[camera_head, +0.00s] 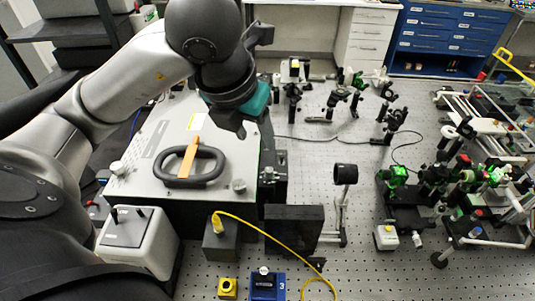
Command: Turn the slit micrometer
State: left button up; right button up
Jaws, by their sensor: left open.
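The spectrometer (150,180) is a pale box with a black ring-shaped handle (180,181) and an orange strip (188,157) on its top. A small dark fitting (270,176) sits at its right side; the slit micrometer may be part of it, but it is too small to tell. A small silver knob (239,186) shows near the top's right front corner. My left gripper (229,123) hangs below its teal band, over the far right part of the box. It is open, with nothing seen between its fingers. It partly hides the box's right edge. My right gripper is not in view.
A black block (293,228) and a grey box with a yellow cable (219,243) stand in front of the spectrometer. A post-mounted lens (345,174) stands to the right. Optics crowd the far right. The perforated bench (310,160) has bare room between.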

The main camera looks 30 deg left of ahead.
aim_at(269, 169)
pick_arm(q)
jog(key=x, duration=1.4)
jog(key=shift+f+p, duration=0.3)
jog(key=shift+f, duration=0.05)
grip_shut()
jog(key=shift+w, duration=0.1)
